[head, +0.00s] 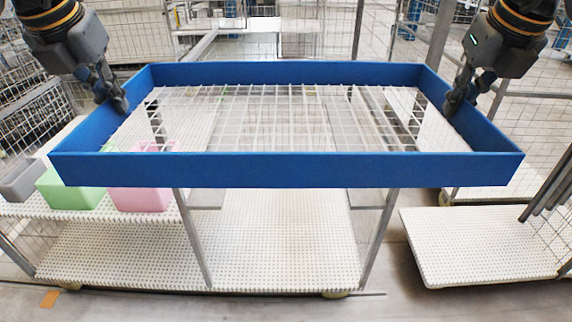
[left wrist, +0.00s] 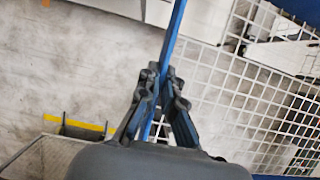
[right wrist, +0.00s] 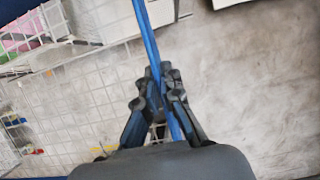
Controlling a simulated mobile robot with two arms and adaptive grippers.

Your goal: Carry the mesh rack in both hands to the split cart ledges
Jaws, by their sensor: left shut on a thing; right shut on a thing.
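The mesh rack (head: 290,170) is a wide blue rectangular frame with a white wire mesh bottom, held up roughly level across the middle of the head view. My left gripper (head: 117,98) is shut on its left side wall. My right gripper (head: 455,100) is shut on its right side wall. In the left wrist view, the blue wall edge runs between the fingers (left wrist: 165,90); the right wrist view shows the same between the fingers (right wrist: 160,90). White dotted surfaces lie lower, beyond and beneath the rack; I cannot tell which are the cart ledges.
Grey (head: 22,180), green (head: 70,194) and pink (head: 142,198) bins stand on a white dotted shelf at left. A low dotted deck (head: 270,240) lies below the rack, another (head: 480,245) at right. Floor shows between them. Wire fencing and metal posts stand behind.

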